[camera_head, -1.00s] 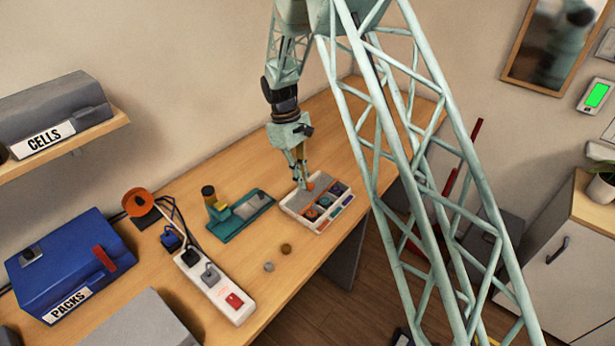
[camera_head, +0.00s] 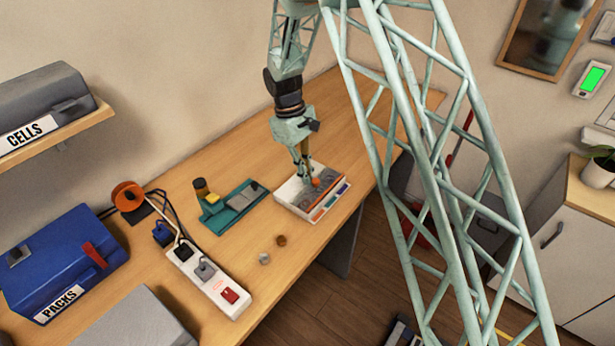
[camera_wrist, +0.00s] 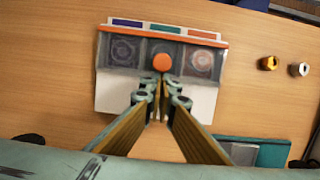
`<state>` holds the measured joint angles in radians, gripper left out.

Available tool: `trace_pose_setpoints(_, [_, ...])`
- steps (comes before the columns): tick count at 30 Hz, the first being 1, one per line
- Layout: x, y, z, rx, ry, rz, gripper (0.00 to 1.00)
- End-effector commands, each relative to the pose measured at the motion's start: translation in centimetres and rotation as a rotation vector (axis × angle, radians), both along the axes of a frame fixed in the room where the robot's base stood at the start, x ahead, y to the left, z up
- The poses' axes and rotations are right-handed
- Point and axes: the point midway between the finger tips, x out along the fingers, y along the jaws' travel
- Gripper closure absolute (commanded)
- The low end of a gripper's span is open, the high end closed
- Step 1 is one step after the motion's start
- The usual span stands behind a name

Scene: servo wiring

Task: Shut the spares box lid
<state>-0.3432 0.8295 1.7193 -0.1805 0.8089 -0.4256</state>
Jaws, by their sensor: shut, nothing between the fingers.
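The spares box (camera_head: 284,199) is a white tray on the bench, with coloured labels along its front; it also shows in the wrist view (camera_wrist: 201,101). Its see-through grey lid (camera_wrist: 124,50) has an orange knob (camera_wrist: 162,62) and an orange front edge. The lid lies over the row of compartments, its edge close against the labels. Round parts show dimly through it. Bare white tray shows behind it. My gripper (camera_head: 309,184) is shut and empty at the knob's rear side; its fingertips (camera_wrist: 161,88) look very close to the knob. Contact is unclear.
A teal fixture (camera_head: 234,207) stands left of the box. Two small round parts (camera_head: 281,241) (camera_head: 264,258) lie on the bench nearby. A power strip (camera_head: 212,282), an orange spool (camera_head: 127,196) and a blue PACKS box (camera_head: 62,259) are farther left.

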Motion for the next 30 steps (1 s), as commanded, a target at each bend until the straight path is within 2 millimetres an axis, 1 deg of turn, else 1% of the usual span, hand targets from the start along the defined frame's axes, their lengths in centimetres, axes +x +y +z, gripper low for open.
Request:
trace_pose_setpoints(8, [1.1,1.3,-0.1,0.0,0.001,-0.001,1.0])
trace_pose_setpoints(15, [2.6,2.7,0.0,0.0,0.0,-0.004,1.0])
trace_pose_setpoints(23, [3.0,3.2,2.9,0.001,-0.002,-0.005,1.0])
trace_pose_setpoints(30, [3.4,3.8,6.2,0.0,-0.002,-0.006,1.0])
